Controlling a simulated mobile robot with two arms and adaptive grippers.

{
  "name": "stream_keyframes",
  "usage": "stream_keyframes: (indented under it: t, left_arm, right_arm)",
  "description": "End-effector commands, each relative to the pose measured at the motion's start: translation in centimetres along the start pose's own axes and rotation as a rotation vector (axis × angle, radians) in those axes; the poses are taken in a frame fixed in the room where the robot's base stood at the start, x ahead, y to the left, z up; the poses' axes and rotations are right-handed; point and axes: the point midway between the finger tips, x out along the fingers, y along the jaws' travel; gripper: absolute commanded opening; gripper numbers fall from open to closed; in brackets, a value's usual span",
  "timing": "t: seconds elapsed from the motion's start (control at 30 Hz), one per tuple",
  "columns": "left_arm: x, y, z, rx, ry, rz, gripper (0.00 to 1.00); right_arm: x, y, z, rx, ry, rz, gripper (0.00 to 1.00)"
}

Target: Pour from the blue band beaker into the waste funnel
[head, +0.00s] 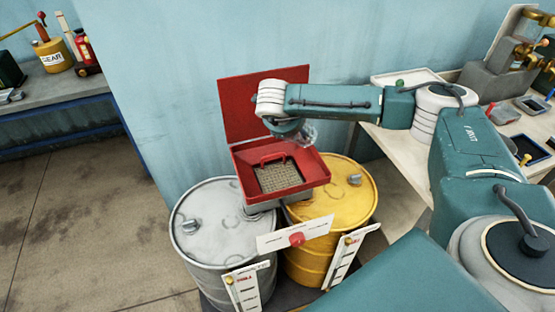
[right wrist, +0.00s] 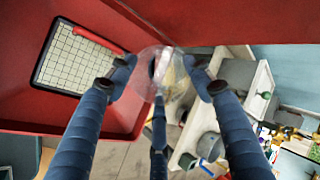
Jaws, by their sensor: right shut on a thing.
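The waste funnel (head: 322,172) is a red square basin with its red lid open against the wall. A mesh grate (head: 280,177) lies in it. In the right wrist view, the funnel's red wall (right wrist: 25,85) and grate (right wrist: 75,60) fill the left side. My right gripper (head: 297,132) is above the back of the funnel, shut on a clear glass beaker (head: 310,133). In the right wrist view, the beaker (right wrist: 165,75) sits between the blue fingers. Its blue band, contents and exact tilt cannot be made out. My left gripper is out of view.
A grey drum (head: 215,225) and a yellow drum (head: 335,205) stand under the funnel, with white signs in front. A bench (head: 400,150) with trays and apparatus is at the right. Another bench (head: 60,90) with cans is at the far left. Floor between is clear.

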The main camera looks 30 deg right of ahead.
Motion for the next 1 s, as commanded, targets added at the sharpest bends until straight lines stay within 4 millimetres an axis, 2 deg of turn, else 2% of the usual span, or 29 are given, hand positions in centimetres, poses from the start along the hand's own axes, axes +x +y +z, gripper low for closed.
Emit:
stream_keyframes:
  t: [0.47, 0.73, 1.0]
  left_arm:
    - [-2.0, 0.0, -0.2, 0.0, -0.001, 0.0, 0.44]
    - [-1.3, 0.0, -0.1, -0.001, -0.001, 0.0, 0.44]
    - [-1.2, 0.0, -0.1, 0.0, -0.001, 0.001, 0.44]
  right_arm:
    - [0.4, -4.9, -3.2, 0.15, -0.242, 0.376, 0.04]
    - [2.3, -5.6, -4.3, 0.202, -0.335, 0.516, 0.04]
    - [2.6, -6.9, -5.2, 0.236, -0.395, 0.608, 0.04]
